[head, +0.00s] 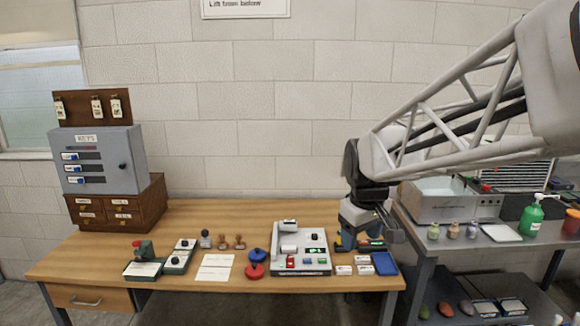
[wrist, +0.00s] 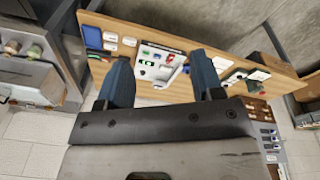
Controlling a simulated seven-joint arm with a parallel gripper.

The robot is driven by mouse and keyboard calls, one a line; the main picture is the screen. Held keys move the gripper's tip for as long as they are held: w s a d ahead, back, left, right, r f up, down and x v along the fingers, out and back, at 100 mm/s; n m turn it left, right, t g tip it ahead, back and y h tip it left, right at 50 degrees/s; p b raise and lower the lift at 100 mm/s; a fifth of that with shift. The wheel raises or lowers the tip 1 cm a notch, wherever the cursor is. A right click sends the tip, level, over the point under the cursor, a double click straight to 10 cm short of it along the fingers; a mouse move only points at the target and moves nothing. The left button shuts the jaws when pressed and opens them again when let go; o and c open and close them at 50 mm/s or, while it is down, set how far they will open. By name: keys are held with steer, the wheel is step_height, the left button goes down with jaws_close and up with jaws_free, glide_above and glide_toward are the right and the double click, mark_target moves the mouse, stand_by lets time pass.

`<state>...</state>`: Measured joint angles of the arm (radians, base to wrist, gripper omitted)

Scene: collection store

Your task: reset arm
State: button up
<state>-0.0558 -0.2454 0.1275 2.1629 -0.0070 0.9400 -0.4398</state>
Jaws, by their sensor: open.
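My arm reaches in from the upper right in the head view, and my gripper (head: 360,240) hangs at the right end of the wooden table (head: 215,215). In the wrist view my gripper (wrist: 161,75) shows two blue fingers set wide apart with nothing held between them. The table shows beyond the fingers there. In the head view the gripper partly hides small things at the table's right end, so its exact height above them is hard to tell.
A key cabinet (head: 105,160) stands at left. A metal bench (head: 480,255) with a green bottle (head: 531,218) is right. The table's back middle is clear.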

steer(key=s+d+f+m, duration=0.1)
steer(key=s+f+m, duration=0.1)
steer(key=s, duration=0.9)
steer(key=s+d+f+m, duration=0.1)
steer(key=s+m, duration=0.3)
steer(key=s, duration=0.8)
steer(key=shift+s+d+f+t, duration=0.3)
steer(key=shift+d+f+t, duration=0.1)
steer(key=shift+d, duration=0.25)
steer(key=shift+w+r, duration=0.1)
steer(key=shift+c, duration=0.3)
